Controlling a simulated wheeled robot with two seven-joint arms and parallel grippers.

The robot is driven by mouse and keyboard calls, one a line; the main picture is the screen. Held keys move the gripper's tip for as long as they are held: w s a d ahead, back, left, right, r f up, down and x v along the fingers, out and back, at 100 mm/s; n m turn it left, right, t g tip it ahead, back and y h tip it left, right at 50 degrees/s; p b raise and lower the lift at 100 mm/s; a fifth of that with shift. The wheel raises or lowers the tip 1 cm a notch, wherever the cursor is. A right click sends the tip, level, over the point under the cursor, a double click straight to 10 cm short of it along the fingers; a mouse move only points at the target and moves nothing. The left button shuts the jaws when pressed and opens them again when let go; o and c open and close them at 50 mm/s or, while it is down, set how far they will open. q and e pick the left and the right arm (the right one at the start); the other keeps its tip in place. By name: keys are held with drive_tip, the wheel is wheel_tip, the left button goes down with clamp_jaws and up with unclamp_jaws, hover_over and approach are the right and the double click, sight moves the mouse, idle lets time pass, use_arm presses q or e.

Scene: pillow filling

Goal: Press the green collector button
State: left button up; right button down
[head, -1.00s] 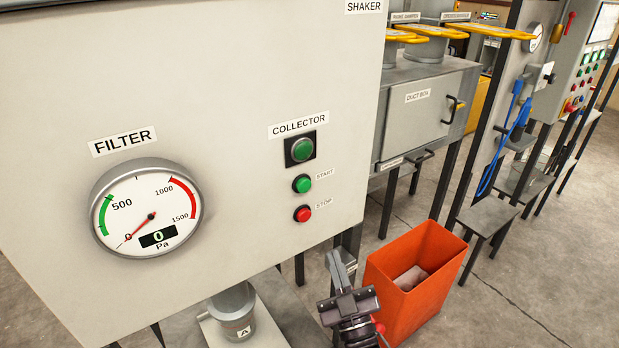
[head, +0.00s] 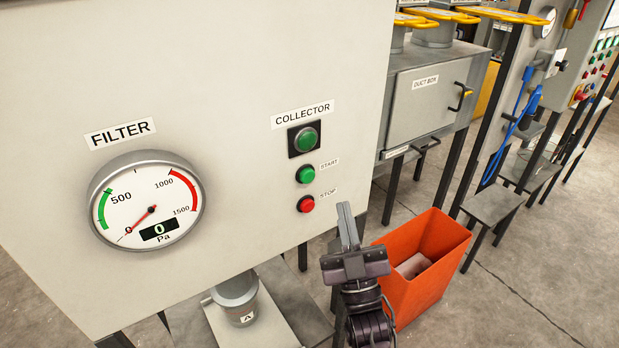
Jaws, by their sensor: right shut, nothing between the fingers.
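The collector controls sit on the right part of the pale grey filter cabinet's front (head: 240,60). Under the COLLECTOR label (head: 303,114) is a green lamp or button in a black square (head: 307,139). Below it are the green START button (head: 305,174) and the red STOP button (head: 306,204). My right gripper (head: 347,208) is shut and empty, its fingers pointing up. In the picture it is below and to the right of the STOP button, apart from the START button. My left gripper is not in view.
A round FILTER gauge (head: 147,207) reads 0 Pa. An orange bin (head: 441,272) stands on the floor right of my right gripper. A grey duct box (head: 425,105) with a handle is behind. A grey cylinder (head: 236,295) is below the cabinet.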

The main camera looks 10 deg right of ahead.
sight(311, 172)
drive_tip(key=w+a+b, duration=0.2)
drive_tip(key=w, duration=0.5)
drive_tip(key=shift+a, duration=0.3)
drive_tip(key=shift+w, duration=0.1)
idle(1.4)
drive_tip(key=shift+w+a, duration=0.15)
drive_tip(key=shift+w, duration=0.25)
drive_tip(key=shift+w+a+b, duration=0.15)
drive_tip(key=shift+w+b, duration=0.3)
drive_tip(key=shift+b, duration=0.05)
idle(0.9)
drive_tip(key=shift+s, duration=0.1)
drive_tip(key=shift+s+d+p, duration=0.3)
drive_tip(key=shift+s+p, duration=0.05)
drive_tip(key=shift+s, duration=0.45)
